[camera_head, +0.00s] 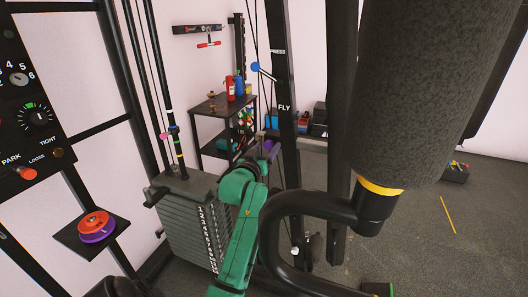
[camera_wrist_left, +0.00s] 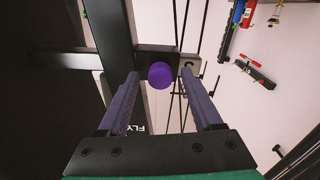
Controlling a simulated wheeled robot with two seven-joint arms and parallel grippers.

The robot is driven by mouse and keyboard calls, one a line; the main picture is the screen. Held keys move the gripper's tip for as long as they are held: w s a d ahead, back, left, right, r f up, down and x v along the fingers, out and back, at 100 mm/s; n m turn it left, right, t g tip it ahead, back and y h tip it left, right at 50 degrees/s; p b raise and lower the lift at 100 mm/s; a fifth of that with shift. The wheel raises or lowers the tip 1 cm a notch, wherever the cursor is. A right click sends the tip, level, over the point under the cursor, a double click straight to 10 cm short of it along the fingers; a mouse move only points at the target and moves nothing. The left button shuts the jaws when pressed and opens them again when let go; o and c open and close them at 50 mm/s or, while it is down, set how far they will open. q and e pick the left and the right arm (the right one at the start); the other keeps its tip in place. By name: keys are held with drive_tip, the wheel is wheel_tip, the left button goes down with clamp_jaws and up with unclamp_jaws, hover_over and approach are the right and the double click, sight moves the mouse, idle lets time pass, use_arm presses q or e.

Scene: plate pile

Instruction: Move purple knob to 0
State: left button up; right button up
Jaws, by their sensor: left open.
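The purple knob (camera_wrist_left: 159,75) is a round ball on a dark bracket in the left wrist view. It appears centred between the fingertips of my left gripper (camera_head: 268,150), with gaps on both sides. I cannot tell how far beyond the tips it lies. My left gripper is open and empty, its purple fingers beside the dark post (camera_head: 291,125) marked PRESS and FLY. In the head view I cannot pick out the purple knob near the gripper. No 0 mark is readable near the knob. My right gripper is not in view.
A weight stack (camera_head: 190,225) with cables stands left of my green left arm. A padded black roller (camera_head: 425,90) and a curved bar (camera_head: 320,200) fill the right side. A blue ball on a lever (camera_head: 255,67) is on the post. A shelf (camera_head: 215,105) stands behind.

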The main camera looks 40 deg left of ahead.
use_arm(q)
drive_tip(key=b+v, duration=0.1)
drive_tip(key=v, duration=1.3)
drive_tip(key=shift+s, duration=0.2)
drive_tip(key=shift+d, duration=0.15)
